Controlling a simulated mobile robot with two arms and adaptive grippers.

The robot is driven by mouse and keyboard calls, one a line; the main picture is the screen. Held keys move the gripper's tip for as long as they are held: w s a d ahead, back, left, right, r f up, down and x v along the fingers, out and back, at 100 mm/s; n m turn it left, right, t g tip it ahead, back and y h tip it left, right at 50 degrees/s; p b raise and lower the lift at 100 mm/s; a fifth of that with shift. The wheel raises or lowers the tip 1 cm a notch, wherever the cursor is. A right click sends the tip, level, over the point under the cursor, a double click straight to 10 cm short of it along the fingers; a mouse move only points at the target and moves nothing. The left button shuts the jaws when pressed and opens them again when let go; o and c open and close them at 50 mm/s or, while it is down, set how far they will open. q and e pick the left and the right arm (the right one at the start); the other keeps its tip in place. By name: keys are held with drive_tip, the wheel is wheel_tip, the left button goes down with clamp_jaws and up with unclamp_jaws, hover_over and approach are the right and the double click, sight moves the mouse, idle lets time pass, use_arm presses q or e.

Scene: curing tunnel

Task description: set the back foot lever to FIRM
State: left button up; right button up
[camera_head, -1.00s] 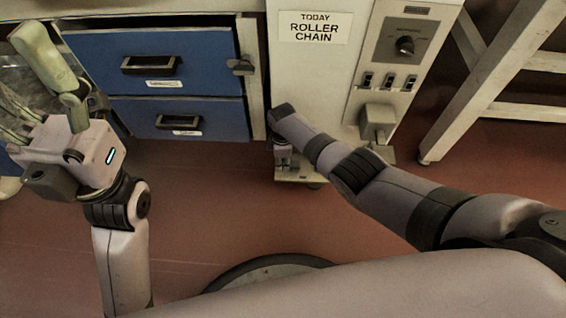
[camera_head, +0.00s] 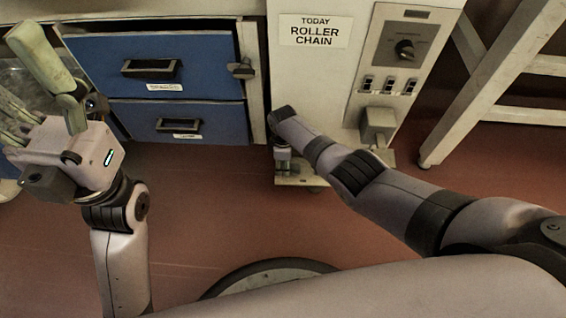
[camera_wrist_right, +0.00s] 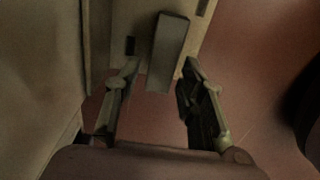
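In the right wrist view a grey block-shaped lever (camera_wrist_right: 170,42) stands out from a beige plate beside a dark slot. My right gripper (camera_wrist_right: 162,66) is open. Its fingers lie to the left and right of the block's lower end in the picture; contact is not clear. In the head view my right gripper (camera_head: 283,155) is low at the machine's left front corner, mostly hidden by its wrist. Another grey block (camera_head: 378,121) sticks out at the machine's lower right. No FIRM marking is readable. My left gripper (camera_head: 17,75) is open and empty at the left edge.
The beige machine (camera_head: 312,75) bears a ROLLER CHAIN sign, a dark knob (camera_head: 404,47) and several switches. A cabinet with blue drawers (camera_head: 205,62) stands left of it. A pale frame leg (camera_head: 480,95) stands at right. Red floor (camera_head: 220,215) is clear in front.

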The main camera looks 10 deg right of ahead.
drive_tip(key=shift+o, duration=0.4)
drive_tip(key=shift+r, duration=0.1)
drive_tip(key=shift+r, duration=0.55)
wheel_tip(320, 180, up, 11)
drive_tip(key=shift+f, duration=0.15)
